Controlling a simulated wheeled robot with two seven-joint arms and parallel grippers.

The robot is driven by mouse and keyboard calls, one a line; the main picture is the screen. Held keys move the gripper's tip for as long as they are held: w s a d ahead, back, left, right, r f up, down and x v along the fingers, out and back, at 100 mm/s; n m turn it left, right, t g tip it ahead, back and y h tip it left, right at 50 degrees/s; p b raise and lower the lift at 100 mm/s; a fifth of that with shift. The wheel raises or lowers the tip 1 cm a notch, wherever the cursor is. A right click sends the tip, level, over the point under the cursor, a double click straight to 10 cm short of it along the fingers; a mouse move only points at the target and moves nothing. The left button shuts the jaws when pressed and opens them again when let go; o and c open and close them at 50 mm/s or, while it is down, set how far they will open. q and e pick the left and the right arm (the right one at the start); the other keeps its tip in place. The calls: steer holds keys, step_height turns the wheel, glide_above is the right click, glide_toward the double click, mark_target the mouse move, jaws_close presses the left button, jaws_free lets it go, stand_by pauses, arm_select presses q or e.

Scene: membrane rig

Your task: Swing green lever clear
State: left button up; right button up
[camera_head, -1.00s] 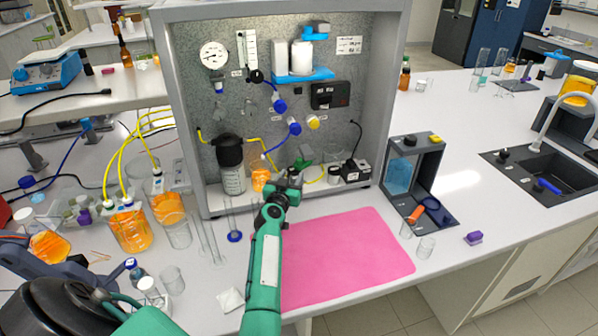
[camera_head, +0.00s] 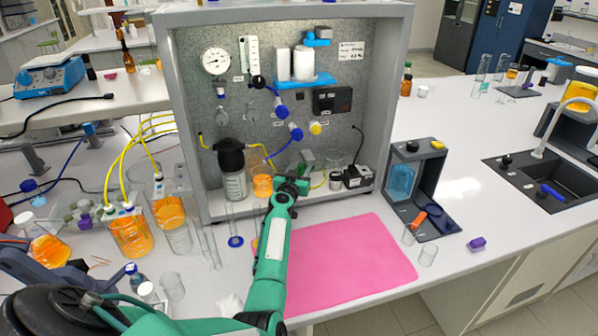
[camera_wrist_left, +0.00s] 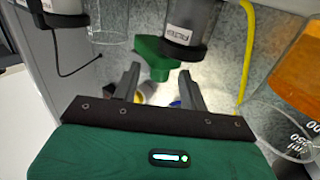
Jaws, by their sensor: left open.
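The green lever (camera_head: 306,157) is low on the grey back panel of the rig, just behind my left gripper (camera_head: 293,186). In the left wrist view the green lever (camera_wrist_left: 154,57) lies ahead of the fingertips of my left gripper (camera_wrist_left: 158,78), beside a dark labelled cylinder (camera_wrist_left: 190,24). The fingers are apart, and nothing shows gripped between them. I cannot tell whether a finger touches the lever. My right gripper is not in view.
A beaker with orange liquid (camera_head: 263,184) stands left of my left gripper, and a yellow tube (camera_wrist_left: 247,55) runs close to the right. A black pump-like unit (camera_head: 356,177) stands right of the lever. The pink mat (camera_head: 350,265) in front is clear.

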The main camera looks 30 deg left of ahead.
arm_select(q)
steer(key=shift+c, duration=0.6)
jaws_close()
